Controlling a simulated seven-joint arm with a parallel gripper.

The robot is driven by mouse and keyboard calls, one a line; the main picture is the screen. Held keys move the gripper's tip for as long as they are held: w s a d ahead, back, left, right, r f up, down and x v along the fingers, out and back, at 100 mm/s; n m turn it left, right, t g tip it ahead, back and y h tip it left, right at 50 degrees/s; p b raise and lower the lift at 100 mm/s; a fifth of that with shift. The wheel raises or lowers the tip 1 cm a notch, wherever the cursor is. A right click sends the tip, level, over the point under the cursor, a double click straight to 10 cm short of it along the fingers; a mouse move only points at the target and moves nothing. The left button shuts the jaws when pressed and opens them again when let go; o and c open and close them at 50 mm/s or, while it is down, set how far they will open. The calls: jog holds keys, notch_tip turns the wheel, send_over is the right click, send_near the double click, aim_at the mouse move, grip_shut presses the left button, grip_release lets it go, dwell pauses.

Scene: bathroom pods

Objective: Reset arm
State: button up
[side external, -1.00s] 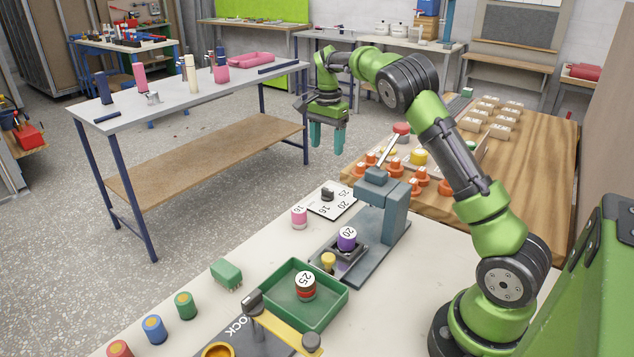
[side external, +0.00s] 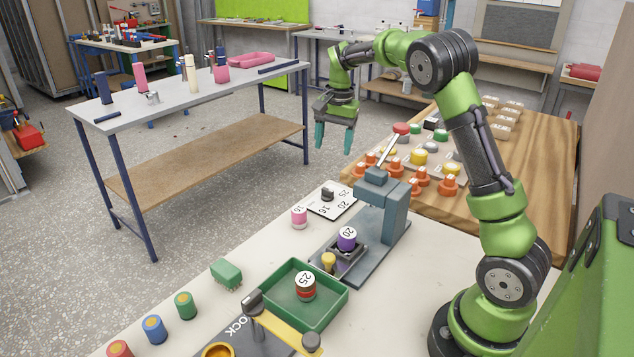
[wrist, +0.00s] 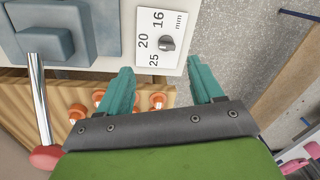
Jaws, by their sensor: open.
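My gripper (side external: 335,138) hangs in the air, fingers pointing down, above the far end of the white bench. Its two teal fingers are apart with nothing between them. It also shows in the wrist view (wrist: 163,85). Near it on the bench stands a grey-blue press (side external: 385,205) with a red-knobbed lever (side external: 390,148). A purple pod marked 20 (side external: 347,238) sits in the press's holder. A white dial plate marked 16, 20 and 25 (wrist: 150,55) lies beside the press, ahead of the fingers in the wrist view.
A pink pod (side external: 299,217) and a green block (side external: 227,273) stand nearby. A wooden table (side external: 540,170) with several orange and yellow parts is behind the press. Open floor separates the grey table (side external: 165,112).

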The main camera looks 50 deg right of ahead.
jog(key=s+a+r+n+t+y, duration=0.1)
jog(key=s+a+r+n+t, duration=0.2)
jog(key=s+a, duration=0.7)
jog(key=s+a+r+n+t, duration=0.3)
jog(key=s+a+n, duration=0.4)
jog(key=s+a, duration=0.4)
jog(key=shift+s+a+y, duration=0.25)
jog(key=shift+a+y, duration=0.15)
jog(key=shift+a, duration=0.4)
jog(key=shift+r, duration=0.1)
